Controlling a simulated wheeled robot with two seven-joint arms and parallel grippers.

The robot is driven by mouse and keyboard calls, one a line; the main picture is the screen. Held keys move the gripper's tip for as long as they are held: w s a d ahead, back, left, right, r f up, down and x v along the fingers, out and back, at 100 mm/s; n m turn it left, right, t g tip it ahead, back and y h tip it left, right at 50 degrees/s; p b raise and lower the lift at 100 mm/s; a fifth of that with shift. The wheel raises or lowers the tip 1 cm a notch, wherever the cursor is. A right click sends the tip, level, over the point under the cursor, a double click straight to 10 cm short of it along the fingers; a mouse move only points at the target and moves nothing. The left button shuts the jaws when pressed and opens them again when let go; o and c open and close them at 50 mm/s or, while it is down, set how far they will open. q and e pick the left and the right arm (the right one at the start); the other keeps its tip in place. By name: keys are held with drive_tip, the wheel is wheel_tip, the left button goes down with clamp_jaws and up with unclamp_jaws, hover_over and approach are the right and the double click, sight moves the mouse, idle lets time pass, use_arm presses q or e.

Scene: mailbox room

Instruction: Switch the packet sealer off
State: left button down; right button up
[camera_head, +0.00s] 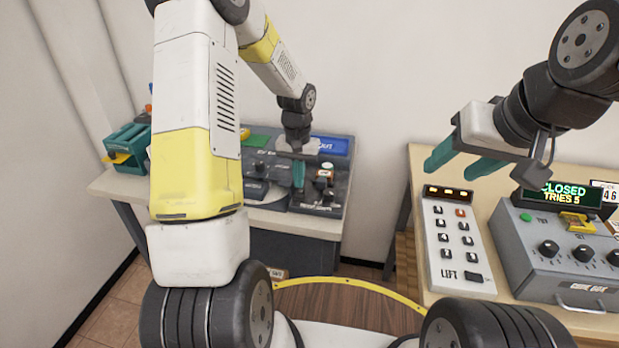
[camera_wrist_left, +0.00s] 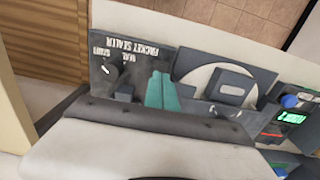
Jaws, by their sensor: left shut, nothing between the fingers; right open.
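The packet sealer (camera_head: 335,194) is a dark grey unit at the right end of the left table in the head view. My right gripper (camera_head: 450,163) is open and empty above the right table.
Beside the sealer is a unit with a pale disc (camera_wrist_left: 215,82). A teal device (camera_head: 128,146) stands at the left table's far left. The right table holds a "LIFT" keypad (camera_head: 458,245) and a grey code box (camera_head: 560,255) with a "CLOSED" display. Floor shows between the tables.

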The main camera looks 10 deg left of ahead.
use_arm(q)
drive_tip(key=shift+r, duration=1.9)
wheel_tip(320, 180, up, 10)
drive_tip(key=f+t, duration=0.1)
drive_tip(key=t, duration=0.1)
hover_over(299, 195)
drive_tip(key=s, duration=0.5)
drive_tip(key=s+d+r+t+h, duration=0.1)
drive_tip(key=s+r+t, duration=0.1)
drive_tip(key=s+r, duration=0.8)
drive_tip(key=s+d+r+t+h, duration=0.1)
drive_tip(key=s+r+t, duration=0.1)
drive_tip(key=s, duration=0.7)
drive_tip(key=shift+s+d+r, duration=0.2)
drive_tip(key=shift+s, duration=0.05)
